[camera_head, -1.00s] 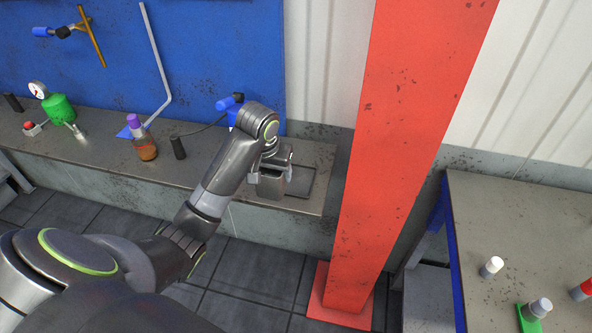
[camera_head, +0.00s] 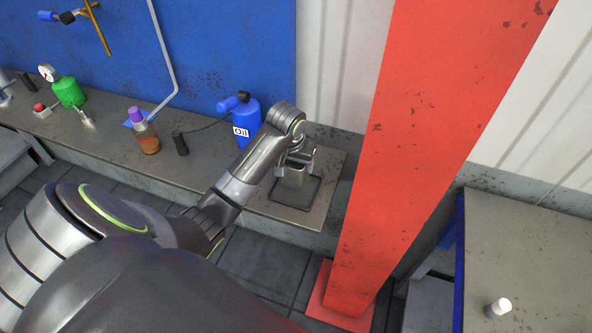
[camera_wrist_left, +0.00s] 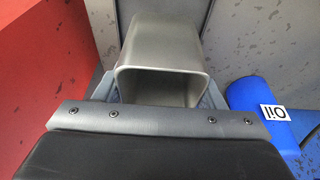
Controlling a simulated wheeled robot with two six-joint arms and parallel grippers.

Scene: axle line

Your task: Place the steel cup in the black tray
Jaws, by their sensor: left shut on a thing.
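The steel cup (camera_head: 291,180) is a grey, square-sided vessel at the right end of the bench. My left gripper (camera_head: 297,163) is shut on it, and in the left wrist view the cup (camera_wrist_left: 163,52) sits between the fingers with its opening facing the camera. The black tray (camera_head: 311,196) lies flat on the bench under the cup. In the head view the cup overlaps the tray's area; whether its base touches the tray, I cannot tell. My right gripper is not in view.
A blue oil container (camera_head: 247,120) stands left of the tray, with a black cylinder (camera_head: 180,144) and a purple-capped bottle (camera_head: 143,132) further left. A red pillar (camera_head: 400,140) rises close to the right. Another table (camera_head: 530,245) is beyond it.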

